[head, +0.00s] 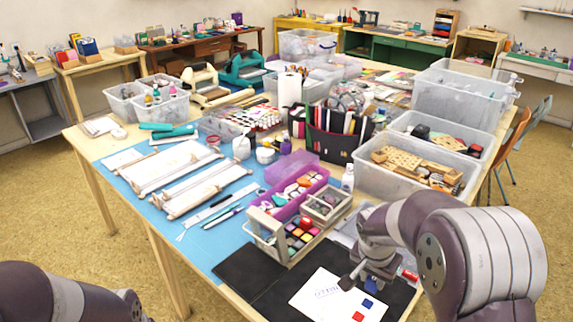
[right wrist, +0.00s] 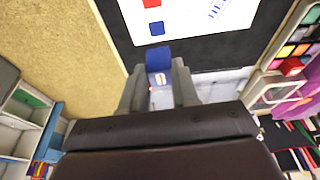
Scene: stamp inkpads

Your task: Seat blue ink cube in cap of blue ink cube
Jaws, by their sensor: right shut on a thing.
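My right gripper (head: 360,282) is low over the front of the table, above the black mat (head: 253,267) and a white printed paper (head: 316,296). It is shut on the blue ink cube (head: 370,285), whose blue end also shows between the fingers in the right wrist view (right wrist: 158,56). The cube sticks out past the fingertips, towards the paper. The ink cubes' tray (head: 270,244) stands left of the gripper, with several coloured cubes in it. I cannot make out which piece is the cap of the blue ink cube. My left gripper is out of view.
The paper bears a red square (right wrist: 152,3) and a blue square (right wrist: 157,28). A red piece (right wrist: 290,66) stands up on the tray. A purple bin (head: 303,187) and clear bins stand behind. The black mat is mostly bare left of the paper.

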